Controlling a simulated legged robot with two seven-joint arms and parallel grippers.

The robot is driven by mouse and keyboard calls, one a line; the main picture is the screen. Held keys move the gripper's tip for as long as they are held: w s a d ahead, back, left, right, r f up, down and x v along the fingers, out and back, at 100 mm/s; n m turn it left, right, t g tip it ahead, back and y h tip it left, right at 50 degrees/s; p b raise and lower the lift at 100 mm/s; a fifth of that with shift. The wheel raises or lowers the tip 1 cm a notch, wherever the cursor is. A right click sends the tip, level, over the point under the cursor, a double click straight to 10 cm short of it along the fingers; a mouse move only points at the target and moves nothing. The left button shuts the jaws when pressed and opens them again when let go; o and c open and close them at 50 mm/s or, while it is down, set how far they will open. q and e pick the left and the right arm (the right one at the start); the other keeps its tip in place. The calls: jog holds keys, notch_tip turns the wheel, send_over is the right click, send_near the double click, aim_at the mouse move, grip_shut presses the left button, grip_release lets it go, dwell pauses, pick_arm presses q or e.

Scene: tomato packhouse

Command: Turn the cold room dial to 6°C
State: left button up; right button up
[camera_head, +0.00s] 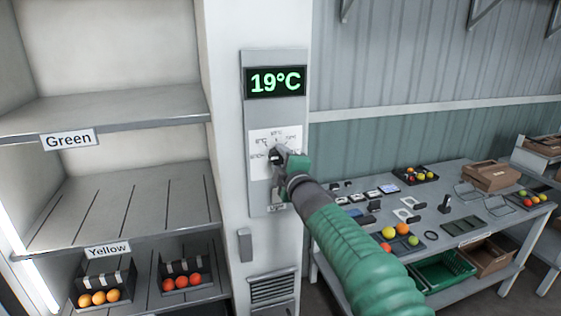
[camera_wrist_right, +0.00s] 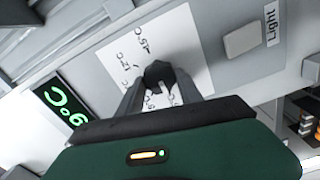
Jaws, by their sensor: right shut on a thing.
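The cold room dial (camera_wrist_right: 160,75) is a dark round knob on a white card (camera_wrist_right: 135,45) with temperature marks around it. My right gripper (camera_wrist_right: 160,90) is shut on the dial, one finger on each side. In the head view the right gripper (camera_head: 277,157) is at the white card (camera_head: 265,139) and covers most of the dial. The display (camera_head: 275,82) above reads 19°C in green. Part of the display (camera_wrist_right: 65,107) shows in the right wrist view. Where the dial's pointer stands is hard to tell. My left gripper is not in view.
A light switch (camera_wrist_right: 245,38) labelled Light is on the same panel. Shelves labelled Green (camera_head: 68,139) and Yellow (camera_head: 108,249) stand left, with crates of tomatoes on the lower one. A workbench (camera_head: 450,190) with trays and small items stands right.

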jog(key=o, duration=1.1)
jog(key=shift+a+f, duration=0.1)
jog(key=shift+f, duration=0.2)
jog(key=shift+o, duration=1.3)
jog(key=shift+r, duration=0.15)
jog(key=b+v, duration=0.6)
jog(key=v, duration=1)
jog(key=shift+s+b, duration=0.35)
